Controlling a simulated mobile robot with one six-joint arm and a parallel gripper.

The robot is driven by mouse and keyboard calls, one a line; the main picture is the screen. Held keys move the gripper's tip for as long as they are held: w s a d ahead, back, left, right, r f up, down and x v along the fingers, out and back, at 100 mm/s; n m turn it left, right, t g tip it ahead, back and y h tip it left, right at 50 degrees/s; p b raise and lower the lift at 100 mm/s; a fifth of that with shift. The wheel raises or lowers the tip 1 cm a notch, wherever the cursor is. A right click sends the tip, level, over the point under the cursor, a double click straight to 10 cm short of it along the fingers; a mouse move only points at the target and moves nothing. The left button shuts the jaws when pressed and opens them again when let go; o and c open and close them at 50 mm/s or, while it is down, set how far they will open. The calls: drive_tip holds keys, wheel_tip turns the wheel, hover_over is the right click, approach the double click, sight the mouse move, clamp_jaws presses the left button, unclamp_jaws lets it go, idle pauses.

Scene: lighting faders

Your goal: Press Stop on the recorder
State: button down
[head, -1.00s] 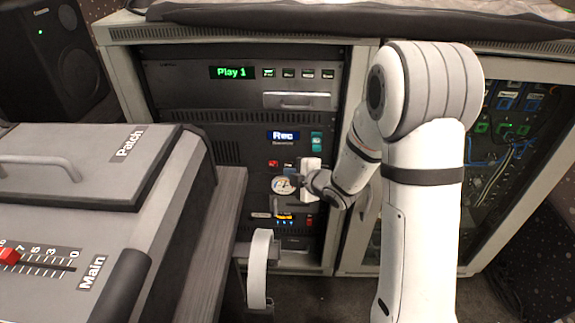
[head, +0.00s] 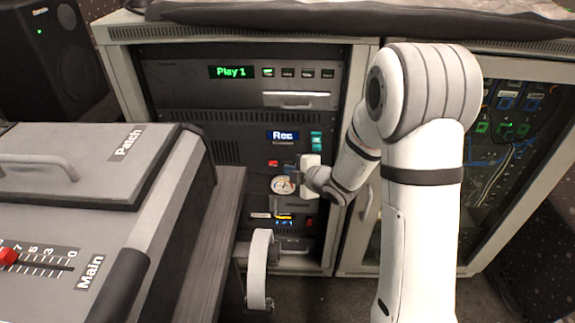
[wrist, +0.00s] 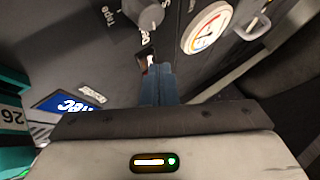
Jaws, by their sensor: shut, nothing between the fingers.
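The recorder panel shows a blue "Rec" display (head: 283,135) in the head view, and the same display is upside down at the lower left of the wrist view (wrist: 66,103). A red button (head: 273,163) sits below the display, left of my fingers. My gripper (head: 289,169) is shut and empty, in front of the panel. In the wrist view its closed blue-grey fingertips (wrist: 156,72) are at a small dark button (wrist: 146,57) and partly hide it. I cannot tell whether they touch it. The button's label is not clearly readable.
A round dial gauge (head: 283,185) sits just below the fingers, and a knob (wrist: 139,20) shows in the wrist view. A teal part (head: 316,141) is right of the display. The "Play 1" unit (head: 232,72) is above. The Patch and Main console (head: 85,165) stands at left.

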drive_tip(key=shift+w, duration=0.25)
idle(0.5)
drive_tip(key=shift+s+b, duration=0.45)
drive_tip(key=shift+s, duration=0.3)
drive_tip(key=shift+s+a+b, duration=0.1)
drive_tip(key=shift+s+b, duration=0.9)
drive_tip(key=shift+s, duration=1.5)
